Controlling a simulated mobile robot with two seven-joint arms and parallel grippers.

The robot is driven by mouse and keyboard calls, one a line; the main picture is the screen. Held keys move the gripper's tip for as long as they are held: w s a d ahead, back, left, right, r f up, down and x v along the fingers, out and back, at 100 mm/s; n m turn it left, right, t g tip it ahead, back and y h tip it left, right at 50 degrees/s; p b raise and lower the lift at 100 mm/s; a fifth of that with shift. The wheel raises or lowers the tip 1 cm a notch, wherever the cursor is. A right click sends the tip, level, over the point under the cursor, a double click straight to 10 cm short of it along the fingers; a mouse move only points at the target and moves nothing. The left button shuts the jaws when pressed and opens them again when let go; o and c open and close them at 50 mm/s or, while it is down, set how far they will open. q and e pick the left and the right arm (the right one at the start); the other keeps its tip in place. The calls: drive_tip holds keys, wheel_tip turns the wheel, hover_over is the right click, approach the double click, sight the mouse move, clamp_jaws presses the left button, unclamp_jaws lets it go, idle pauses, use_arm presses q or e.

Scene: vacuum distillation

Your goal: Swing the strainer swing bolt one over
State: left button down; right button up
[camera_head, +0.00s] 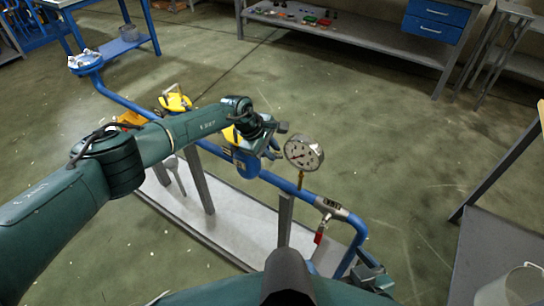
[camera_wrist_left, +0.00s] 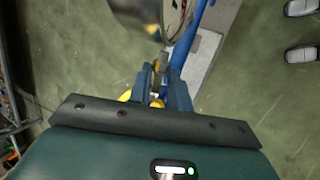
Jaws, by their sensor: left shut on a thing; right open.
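The blue strainer body (camera_head: 247,167) sits in the blue pipe line, partly hidden behind my left gripper. My left gripper (camera_head: 272,140) is at its top, just left of the pressure gauge (camera_head: 304,152). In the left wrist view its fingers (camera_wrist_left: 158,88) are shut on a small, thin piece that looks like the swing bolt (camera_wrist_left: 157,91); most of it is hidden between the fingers. My right gripper (camera_head: 372,279) is low at the bottom right of the head view, apart from the strainer; it is open.
The blue pipe (camera_head: 125,107) runs across a pale base plate (camera_head: 225,222). A red-handled valve (camera_head: 321,231) hangs right of the gauge. A grey bench (camera_head: 345,42) stands behind.

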use_arm(q)
drive_tip(key=c, duration=1.5)
unclamp_jaws()
drive_tip(key=shift+c, duration=0.2)
drive_tip(key=p+v, duration=0.1)
drive_tip(key=v, duration=1.2)
